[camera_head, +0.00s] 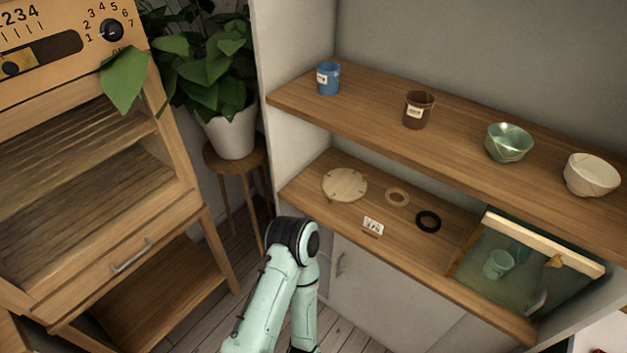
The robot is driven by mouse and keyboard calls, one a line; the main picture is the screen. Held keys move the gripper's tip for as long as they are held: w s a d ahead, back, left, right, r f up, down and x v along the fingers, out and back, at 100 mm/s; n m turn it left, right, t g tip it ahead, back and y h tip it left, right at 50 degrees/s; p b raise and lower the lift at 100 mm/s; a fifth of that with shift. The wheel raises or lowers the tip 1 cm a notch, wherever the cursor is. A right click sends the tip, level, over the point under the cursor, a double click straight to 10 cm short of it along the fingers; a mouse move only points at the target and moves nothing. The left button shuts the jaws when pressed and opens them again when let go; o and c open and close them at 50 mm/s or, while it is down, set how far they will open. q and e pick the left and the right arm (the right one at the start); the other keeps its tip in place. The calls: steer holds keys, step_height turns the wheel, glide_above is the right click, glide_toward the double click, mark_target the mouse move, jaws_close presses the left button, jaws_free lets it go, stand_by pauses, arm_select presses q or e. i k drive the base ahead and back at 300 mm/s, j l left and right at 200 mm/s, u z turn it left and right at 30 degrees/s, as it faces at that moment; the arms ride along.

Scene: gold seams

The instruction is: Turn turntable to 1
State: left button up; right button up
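A round pale wooden disc (345,184), which looks like the turntable, lies flat on the lower shelf at its left end. Small marks or pegs sit around its rim; any numbers there are too small to read. A black dial (112,31) with the numbers 1 to 7 around it is on the wooden cabinet at the upper left. I cannot tell where its pointer stands. A mint-green arm of mine rises from the bottom edge, with its dark joint in front of the shelf unit. Neither gripper shows.
A small white card (373,225), a tan ring (397,197) and a black ring (428,221) lie near the disc. A glass-fronted box (519,275) holds a green cup at right. Cups and bowls stand on the upper shelf (465,150). A plant (232,132) stands left.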

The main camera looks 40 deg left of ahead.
mark_target(341, 185)
steer(key=j+u, duration=0.15)
steer(key=u, duration=1.05)
